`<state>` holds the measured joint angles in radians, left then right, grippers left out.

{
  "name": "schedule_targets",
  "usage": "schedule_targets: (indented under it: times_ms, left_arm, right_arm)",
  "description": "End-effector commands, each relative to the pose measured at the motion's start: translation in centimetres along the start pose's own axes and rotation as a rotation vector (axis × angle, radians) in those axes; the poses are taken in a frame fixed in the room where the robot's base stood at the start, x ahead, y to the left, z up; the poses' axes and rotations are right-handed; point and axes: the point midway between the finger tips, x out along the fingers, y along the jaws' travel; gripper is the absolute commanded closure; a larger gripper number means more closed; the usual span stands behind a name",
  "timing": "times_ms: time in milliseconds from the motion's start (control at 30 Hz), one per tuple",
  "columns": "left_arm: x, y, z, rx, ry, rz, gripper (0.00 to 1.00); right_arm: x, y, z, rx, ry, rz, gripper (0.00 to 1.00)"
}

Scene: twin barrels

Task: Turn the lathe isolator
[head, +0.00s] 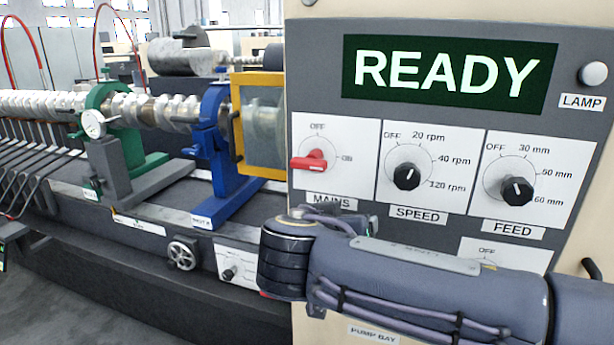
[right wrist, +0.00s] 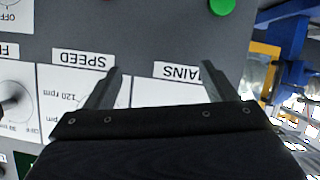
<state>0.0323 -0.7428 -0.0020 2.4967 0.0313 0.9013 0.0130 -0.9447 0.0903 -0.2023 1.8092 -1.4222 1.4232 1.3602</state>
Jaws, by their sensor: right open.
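A red rotary handle (head: 314,160) sits on the white plate marked MAINS, with OFF above it and ON at its right. The handle lies about level, its long end to the left. My right arm crosses the lower front of the panel, and its gripper is mostly hidden behind my wrist in the head view. In the right wrist view, which is upside down, my right gripper (right wrist: 158,84) is open and empty, its fingers over the SPEED and MAINS labels. The red handle is not seen there. My left gripper is not in view.
A READY display (head: 450,75) tops the panel. A SPEED knob (head: 407,175) and a FEED knob (head: 516,191) are to the right of the handle. A green button (right wrist: 222,5) shows in the right wrist view. The lathe's blue stand (head: 213,150) and yellow guard (head: 262,79) are left of the panel.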

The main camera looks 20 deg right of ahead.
Motion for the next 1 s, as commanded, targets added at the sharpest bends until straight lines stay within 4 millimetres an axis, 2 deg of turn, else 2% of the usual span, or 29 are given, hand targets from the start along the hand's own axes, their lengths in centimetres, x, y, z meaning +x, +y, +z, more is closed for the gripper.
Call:
schedule_targets:
  times_ms: [33, 100, 200, 267, 367, 700, 833, 1000]
  left_arm:
    - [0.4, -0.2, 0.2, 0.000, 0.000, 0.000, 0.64]
    - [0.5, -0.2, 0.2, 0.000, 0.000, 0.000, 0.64]
    - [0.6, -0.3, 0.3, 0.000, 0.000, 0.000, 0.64]
    - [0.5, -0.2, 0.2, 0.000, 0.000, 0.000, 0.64]
    - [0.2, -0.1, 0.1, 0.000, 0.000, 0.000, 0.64]
    - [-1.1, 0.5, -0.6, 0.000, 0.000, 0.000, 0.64]
    - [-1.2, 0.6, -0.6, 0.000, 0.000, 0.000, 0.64]
    - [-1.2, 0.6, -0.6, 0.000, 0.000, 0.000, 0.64]
  right_arm:
    - [-2.0, -2.1, -2.1, 0.045, 0.116, 0.002, 0.22]
    - [-4.4, -3.8, -4.6, 0.122, 0.246, 0.002, 0.22]
    - [-6.8, -5.0, -6.7, 0.196, 0.359, -0.006, 0.22]
    - [-7.3, -5.2, -7.4, 0.218, 0.390, -0.009, 0.22]
    - [-6.7, -5.2, -8.2, 0.229, 0.404, -0.010, 0.22]
    - [-1.8, -5.0, -10.1, 0.225, 0.400, -0.009, 0.22]
    - [-0.8, -5.0, -10.4, 0.225, 0.400, -0.011, 0.22]
    - [-0.5, -5.0, -10.4, 0.225, 0.400, -0.012, 0.22]
